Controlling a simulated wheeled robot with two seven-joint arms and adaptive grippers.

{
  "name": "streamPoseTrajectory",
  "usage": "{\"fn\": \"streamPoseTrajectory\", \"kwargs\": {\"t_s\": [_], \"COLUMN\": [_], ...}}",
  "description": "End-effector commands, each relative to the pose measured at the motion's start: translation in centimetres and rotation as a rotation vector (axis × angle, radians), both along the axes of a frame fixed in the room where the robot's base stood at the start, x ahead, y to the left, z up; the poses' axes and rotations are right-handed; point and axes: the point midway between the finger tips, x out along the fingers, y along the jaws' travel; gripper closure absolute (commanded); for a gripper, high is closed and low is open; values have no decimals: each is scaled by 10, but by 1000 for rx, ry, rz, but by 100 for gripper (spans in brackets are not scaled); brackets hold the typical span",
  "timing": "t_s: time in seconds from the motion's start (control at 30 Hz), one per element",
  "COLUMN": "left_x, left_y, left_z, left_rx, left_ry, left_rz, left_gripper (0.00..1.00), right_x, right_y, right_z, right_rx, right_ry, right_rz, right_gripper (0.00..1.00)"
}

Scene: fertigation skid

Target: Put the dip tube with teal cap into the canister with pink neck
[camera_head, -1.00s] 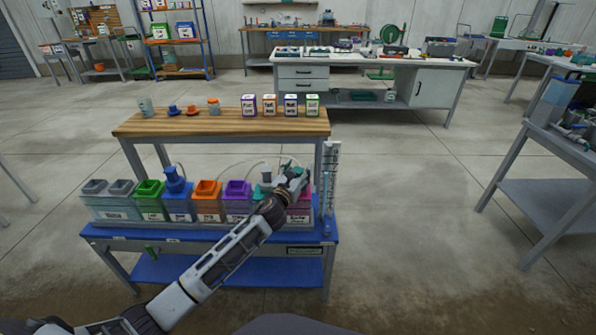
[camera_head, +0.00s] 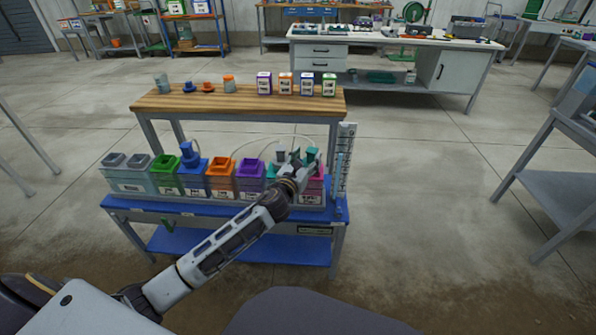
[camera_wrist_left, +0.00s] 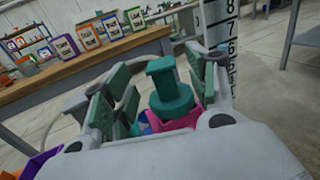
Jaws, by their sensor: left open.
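The dip tube's teal cap (camera_head: 312,154) stands upright at the canister with pink neck (camera_head: 314,184), at the right end of the row. In the left wrist view the teal cap (camera_wrist_left: 170,92) sits directly over the pink neck (camera_wrist_left: 176,121), with its tube hidden below. My left gripper (camera_head: 297,163) is at this canister. In the left wrist view its fingers (camera_wrist_left: 158,72) are spread on either side of the cap, with visible gaps. My right gripper is not in view.
Purple (camera_head: 249,167), orange (camera_head: 221,167), blue, green and grey canisters stand to the left on the blue bench. A white graduated scale (camera_head: 346,160) stands close on the right. Thin hoses arch behind my gripper. A wooden shelf (camera_head: 238,102) with small boxes is behind.

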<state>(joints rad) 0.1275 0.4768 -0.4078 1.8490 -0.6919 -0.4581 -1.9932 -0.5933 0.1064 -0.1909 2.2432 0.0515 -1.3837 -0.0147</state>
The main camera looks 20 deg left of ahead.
Motion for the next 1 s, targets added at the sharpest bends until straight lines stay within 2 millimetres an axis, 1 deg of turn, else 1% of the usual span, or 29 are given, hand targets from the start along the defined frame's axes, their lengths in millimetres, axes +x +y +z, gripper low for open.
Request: {"fn": "streamPoseTrajectory", "kwargs": {"t_s": [0.1,0.6,0.8,1.0], "left_x": [-12,-56,-66,-69], "left_y": [0,4,5,5], "left_z": [0,0,0,0], "left_rx": [0,0,-1,-1], "left_ry": [1,1,0,0], "left_rz": [-1,1,0,0], "left_gripper": [42,42,42,42], "right_x": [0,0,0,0], "right_y": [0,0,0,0], "right_z": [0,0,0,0], "right_rx": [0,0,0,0], "right_ry": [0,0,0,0], "right_rz": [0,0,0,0], "right_gripper": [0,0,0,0]}}
